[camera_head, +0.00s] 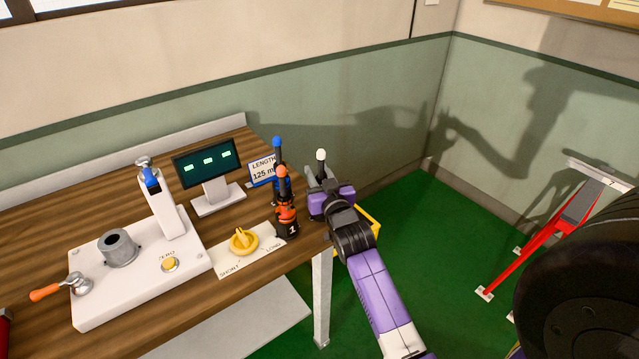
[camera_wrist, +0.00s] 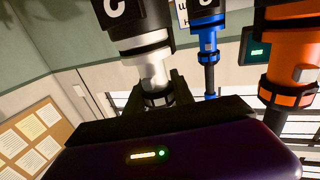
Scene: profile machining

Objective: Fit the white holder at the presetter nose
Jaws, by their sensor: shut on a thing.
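The white holder shows a white ball tip (camera_head: 321,156) above my gripper (camera_head: 320,182), just off the right end of the bench. The presetter is a white base (camera_head: 190,255) with a grey hollow nose (camera_head: 118,248), an upright post with a blue part (camera_head: 152,180), and an orange-handled lever (camera_head: 60,288). The nose looks empty. The holder is well to the right of it.
An orange holder (camera_head: 285,205) marked 1 and a blue-tipped holder (camera_head: 277,150) stand near the bench's right end, close to my gripper.

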